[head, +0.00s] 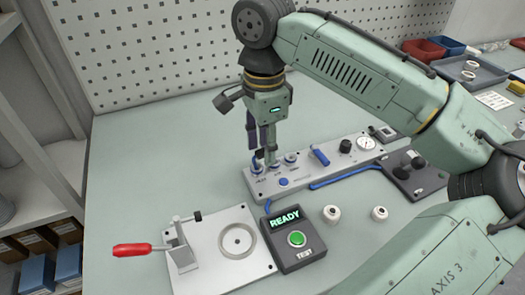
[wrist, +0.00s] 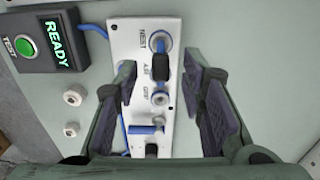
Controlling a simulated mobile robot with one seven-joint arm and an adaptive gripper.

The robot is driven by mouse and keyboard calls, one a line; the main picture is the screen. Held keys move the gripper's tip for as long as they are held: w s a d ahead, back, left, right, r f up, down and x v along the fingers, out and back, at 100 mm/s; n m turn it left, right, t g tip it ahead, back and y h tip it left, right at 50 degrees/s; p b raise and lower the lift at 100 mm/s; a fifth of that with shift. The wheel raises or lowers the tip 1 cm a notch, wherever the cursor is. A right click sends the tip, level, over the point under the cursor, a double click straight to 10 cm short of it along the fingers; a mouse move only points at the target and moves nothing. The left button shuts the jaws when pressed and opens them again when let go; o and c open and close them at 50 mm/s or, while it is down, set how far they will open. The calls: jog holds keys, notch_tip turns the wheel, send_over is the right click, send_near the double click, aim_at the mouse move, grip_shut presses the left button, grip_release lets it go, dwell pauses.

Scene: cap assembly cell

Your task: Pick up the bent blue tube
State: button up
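My gripper (head: 262,152) points down over that left end. In the wrist view my gripper (wrist: 160,66) is open, one finger to each side of the black piece and the tube, with gaps on both sides. I cannot tell how high the fingertips are above the panel.
A gauge (head: 366,143), a black knob (head: 345,146) and a blue cylinder (head: 320,157) stand on the panel. A READY/TEST box (head: 300,255), a red-handled clamp (head: 132,250) and two white caps (head: 331,213) lie in front. A blue hose (head: 345,178) runs beside the panel.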

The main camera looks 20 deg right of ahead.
jog(key=shift+f, duration=0.95)
grip_shut()
